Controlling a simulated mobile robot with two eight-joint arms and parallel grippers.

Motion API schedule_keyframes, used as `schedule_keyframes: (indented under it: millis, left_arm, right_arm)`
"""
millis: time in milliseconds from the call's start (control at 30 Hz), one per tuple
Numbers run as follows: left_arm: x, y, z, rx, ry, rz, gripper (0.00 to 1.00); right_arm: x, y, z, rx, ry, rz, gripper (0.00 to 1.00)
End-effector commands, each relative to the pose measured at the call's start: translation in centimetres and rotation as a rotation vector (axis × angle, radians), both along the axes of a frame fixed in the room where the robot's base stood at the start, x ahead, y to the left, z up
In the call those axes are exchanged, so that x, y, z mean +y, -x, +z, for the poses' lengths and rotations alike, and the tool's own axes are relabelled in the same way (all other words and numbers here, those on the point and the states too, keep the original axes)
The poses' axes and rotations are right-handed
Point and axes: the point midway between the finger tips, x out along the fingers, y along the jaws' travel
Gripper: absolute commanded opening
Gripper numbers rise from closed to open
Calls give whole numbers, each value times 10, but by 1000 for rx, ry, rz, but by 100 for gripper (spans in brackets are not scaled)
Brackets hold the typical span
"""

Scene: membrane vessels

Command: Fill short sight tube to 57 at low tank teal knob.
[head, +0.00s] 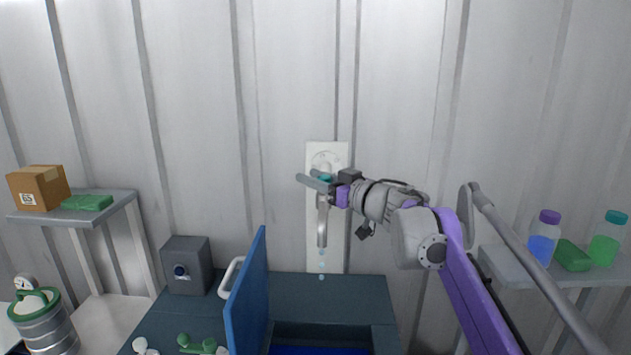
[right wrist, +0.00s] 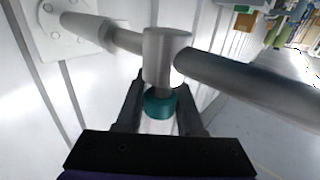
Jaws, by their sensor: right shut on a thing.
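The teal knob (head: 326,177) sits on a metal tap fixed to a white wall plate (head: 314,240). It also shows in the right wrist view (right wrist: 160,104), below a grey pipe joint. My right gripper (head: 330,186) is shut on the teal knob, with one dark finger on each side of it in the right wrist view (right wrist: 160,116). The tap's metal spout (head: 322,222) points down, and several pale blue drops (head: 321,265) hang in a line below it. I cannot make out a sight tube or its scale. My left gripper is not in view.
Below the spout is a dark counter (head: 350,288) with an opening, blue inside, and an upright blue panel (head: 248,295). A grey box (head: 186,265) stands left. A metal keg (head: 45,325) is far left. The right shelf (head: 510,266) holds two bottles and a green block.

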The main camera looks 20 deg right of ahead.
Motion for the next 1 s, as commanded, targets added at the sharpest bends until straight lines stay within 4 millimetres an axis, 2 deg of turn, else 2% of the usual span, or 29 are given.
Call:
schedule_keyframes:
  millis: [267, 1000]
  left_arm:
    - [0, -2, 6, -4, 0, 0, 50]
    - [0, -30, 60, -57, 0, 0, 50]
  right_arm:
    - [5, 3, 1, -1, 2, 258, 0]
    - [18, 19, 3, -3, 3, 927, 0]
